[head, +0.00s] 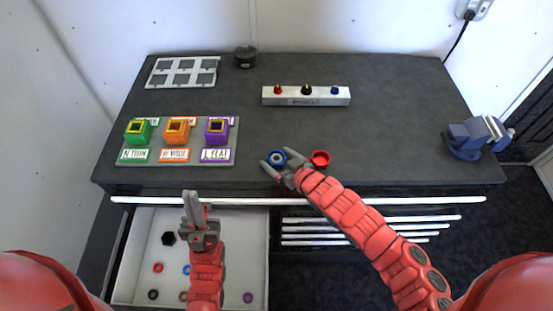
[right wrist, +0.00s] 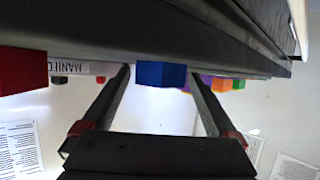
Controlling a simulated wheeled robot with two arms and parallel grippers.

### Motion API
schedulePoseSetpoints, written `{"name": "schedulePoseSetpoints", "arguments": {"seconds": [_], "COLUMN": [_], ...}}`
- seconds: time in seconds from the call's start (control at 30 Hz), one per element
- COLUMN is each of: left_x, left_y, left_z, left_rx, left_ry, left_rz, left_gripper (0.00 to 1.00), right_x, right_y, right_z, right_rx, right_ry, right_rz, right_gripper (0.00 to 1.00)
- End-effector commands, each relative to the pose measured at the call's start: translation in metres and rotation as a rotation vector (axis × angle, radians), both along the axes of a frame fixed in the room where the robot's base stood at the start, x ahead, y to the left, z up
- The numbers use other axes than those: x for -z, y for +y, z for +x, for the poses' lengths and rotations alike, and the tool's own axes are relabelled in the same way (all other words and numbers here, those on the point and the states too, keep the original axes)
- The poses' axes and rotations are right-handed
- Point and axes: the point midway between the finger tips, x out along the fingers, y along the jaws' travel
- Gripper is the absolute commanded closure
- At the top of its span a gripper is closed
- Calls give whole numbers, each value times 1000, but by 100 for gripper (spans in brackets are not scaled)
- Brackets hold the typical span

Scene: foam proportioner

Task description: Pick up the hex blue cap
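The blue hex cap (head: 276,155) sits on the dark bench top near its front edge. My right gripper (head: 278,159) is open, with its fingers reaching to either side of the cap. In the right wrist view, which shows the bench upside down, the blue cap (right wrist: 161,73) lies between the two finger tips, with gaps on both sides. A red hex cap (head: 320,158) stands just right of it and also shows in the right wrist view (right wrist: 22,70). My left gripper (head: 195,207) is over the open drawer, apparently empty; its finger gap is unclear.
An open white drawer (head: 260,240) holds several coloured rings. A silver manifold bar (head: 306,101) stands behind the caps. A grey tray with green (head: 139,132), orange (head: 177,132) and purple (head: 217,131) blocks is at left. A blue vise (head: 470,140) is at right.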

Motion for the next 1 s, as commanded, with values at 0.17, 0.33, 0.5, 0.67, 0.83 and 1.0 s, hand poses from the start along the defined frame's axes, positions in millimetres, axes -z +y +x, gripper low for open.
{"name": "schedulePoseSetpoints", "arguments": {"seconds": [0.17,0.33,0.5,0.67,0.83,1.0], "left_x": [0,0,0,0,3,10], "left_y": [0,0,0,0,0,0], "left_z": [0,0,0,0,0,0], "left_rx": [0,0,0,0,0,0], "left_ry": [0,0,0,0,0,0], "left_rz": [0,0,0,0,0,0], "left_gripper": [100,100,100,100,100,100], "right_x": [0,0,0,0,-7,-29], "right_y": [0,0,0,0,-1,-2], "right_z": [0,0,0,0,1,1], "right_rx": [0,0,0,1,2,2], "right_ry": [0,1,0,0,-1,-5], "right_rz": [0,-1,0,0,0,0], "right_gripper": [41,72,93,93,93,93]}}
